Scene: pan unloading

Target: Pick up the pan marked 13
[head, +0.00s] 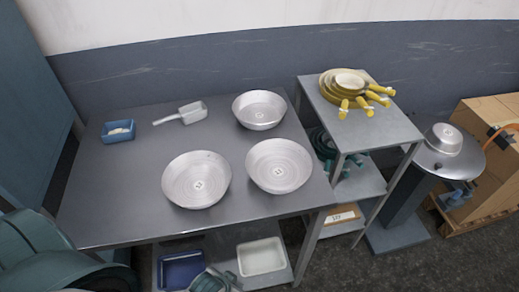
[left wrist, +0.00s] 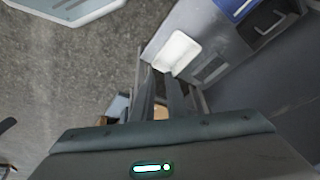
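Three round silver pans stand on the grey table: one at the back (head: 259,109), one front left (head: 196,180) and one front right (head: 279,166). Each has a small mark on its bottom, too small to read, so I cannot tell which is 13. A fourth silver pan (head: 444,138) sits on a round-topped stand at the right. My left gripper (head: 213,279) shows at the bottom edge, low in front of the table and apart from the pans. Its fingers are not clear. My right gripper is out of view.
A side cart holds yellow-handled pans (head: 348,86). The table's front left is clear.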

